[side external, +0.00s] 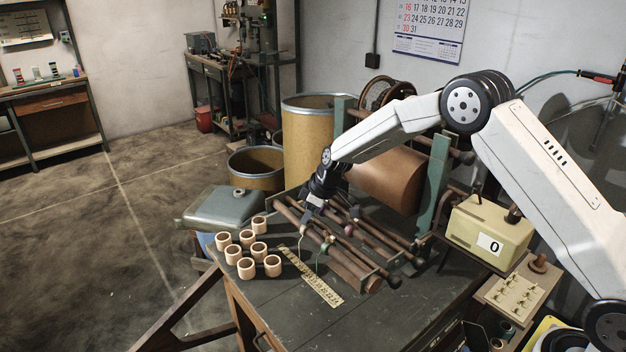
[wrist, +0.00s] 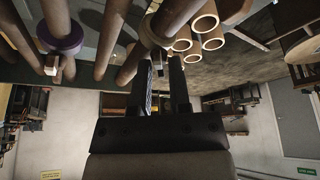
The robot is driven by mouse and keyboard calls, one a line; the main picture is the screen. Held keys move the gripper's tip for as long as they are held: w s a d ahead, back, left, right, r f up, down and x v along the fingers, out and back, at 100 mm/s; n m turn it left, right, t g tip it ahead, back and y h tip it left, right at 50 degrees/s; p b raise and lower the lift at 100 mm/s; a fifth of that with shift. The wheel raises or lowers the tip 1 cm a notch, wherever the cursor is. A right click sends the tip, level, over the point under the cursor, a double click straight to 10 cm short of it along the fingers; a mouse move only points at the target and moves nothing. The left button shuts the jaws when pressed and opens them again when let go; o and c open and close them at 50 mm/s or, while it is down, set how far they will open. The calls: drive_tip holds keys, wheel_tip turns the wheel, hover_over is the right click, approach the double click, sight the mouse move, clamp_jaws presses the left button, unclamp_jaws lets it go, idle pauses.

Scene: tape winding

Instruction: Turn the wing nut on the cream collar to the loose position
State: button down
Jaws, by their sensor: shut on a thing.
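My gripper (side external: 308,208) reaches down to the rods on the bench, at their upper left end in the side view. In the wrist view my gripper (wrist: 163,58) has two dark fingers a short way apart, reaching a pale brownish collar (wrist: 156,37) around a rod. This looks like the cream collar. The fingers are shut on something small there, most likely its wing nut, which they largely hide. I cannot tell the nut's angle. In the side view my gripper covers this collar.
A purple collar (wrist: 62,40) sits on another rod. Several cream tubes (side external: 247,246) stand left of the rods, beside a yellow ruler (side external: 313,277). A large brown roll (side external: 388,181) and a green upright (side external: 434,175) stand behind. The bench front (side external: 300,318) is clear.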

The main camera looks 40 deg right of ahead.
drive_tip(key=n, duration=0.3)
drive_tip(key=n+g+y, duration=0.1)
drive_tip(key=n, duration=0.1)
drive_tip(key=shift+w+d+n+g+y, duration=0.1)
drive_tip(key=shift+n+g+y, duration=0.2)
drive_tip(key=shift+n, duration=0.1)
drive_tip(key=n+g, duration=0.2)
drive_tip(key=n, duration=0.2)
drive_tip(key=shift+n, duration=0.4)
drive_tip(key=c, duration=0.6)
unclamp_jaws()
drive_tip(key=shift+r, duration=0.1)
drive_tip(key=shift+w+d+r, duration=0.1)
drive_tip(key=shift+d+r, duration=0.1)
drive_tip(key=shift+r, duration=0.3)
drive_tip(key=shift+d+r, duration=0.2)
drive_tip(key=shift+r, duration=1.95)
drive_tip(key=shift+d+r, duration=0.15)
drive_tip(key=shift+r, duration=2)
